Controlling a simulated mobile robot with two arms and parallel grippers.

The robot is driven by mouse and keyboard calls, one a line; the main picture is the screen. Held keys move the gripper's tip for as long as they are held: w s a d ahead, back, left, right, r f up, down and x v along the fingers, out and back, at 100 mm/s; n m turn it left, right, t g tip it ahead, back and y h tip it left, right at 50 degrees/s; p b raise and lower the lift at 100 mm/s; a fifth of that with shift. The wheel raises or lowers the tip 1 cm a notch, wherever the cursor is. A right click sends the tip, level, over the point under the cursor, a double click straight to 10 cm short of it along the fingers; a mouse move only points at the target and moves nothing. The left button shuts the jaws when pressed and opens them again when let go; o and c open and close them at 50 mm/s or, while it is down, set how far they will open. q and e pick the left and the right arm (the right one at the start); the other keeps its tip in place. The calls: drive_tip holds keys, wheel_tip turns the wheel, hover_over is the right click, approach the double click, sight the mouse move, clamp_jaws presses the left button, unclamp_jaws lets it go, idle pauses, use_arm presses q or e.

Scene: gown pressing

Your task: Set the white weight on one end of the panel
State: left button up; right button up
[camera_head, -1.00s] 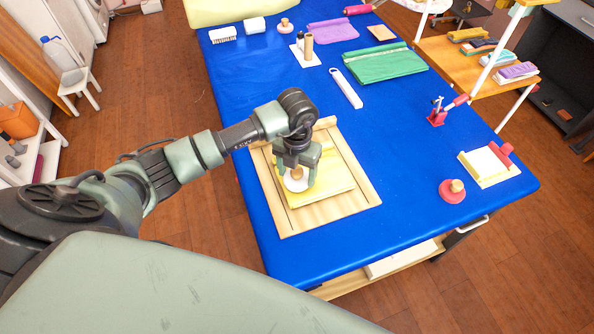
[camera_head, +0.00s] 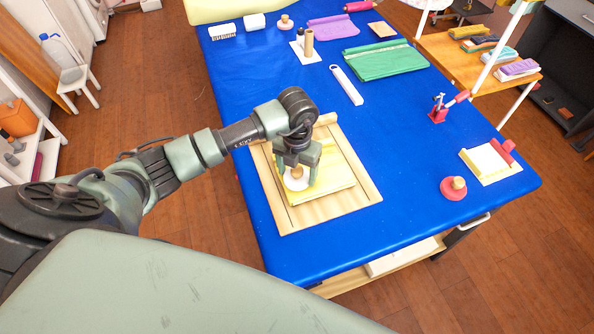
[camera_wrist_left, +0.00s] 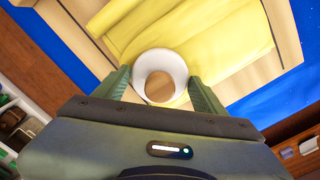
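The white weight (camera_head: 295,184) is a round disc with a wooden knob. It appears to rest on the near-left part of the yellow panel (camera_head: 325,186), which lies on a pale wooden board (camera_head: 350,203). My left gripper (camera_head: 298,180) is low over the panel, its fingers on either side of the weight. In the left wrist view the white weight (camera_wrist_left: 182,66) sits between the two spread fingers, with the yellow panel (camera_wrist_left: 225,40) beyond it. The fingers look open, with small gaps beside the disc. My right gripper is not in view.
The blue table (camera_head: 400,150) has free room right of the board. A white strip (camera_head: 346,85), green cloth (camera_head: 382,62) and red clamp (camera_head: 438,115) lie farther back.

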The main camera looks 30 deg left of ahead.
use_arm(q)
drive_tip(key=o, duration=0.3)
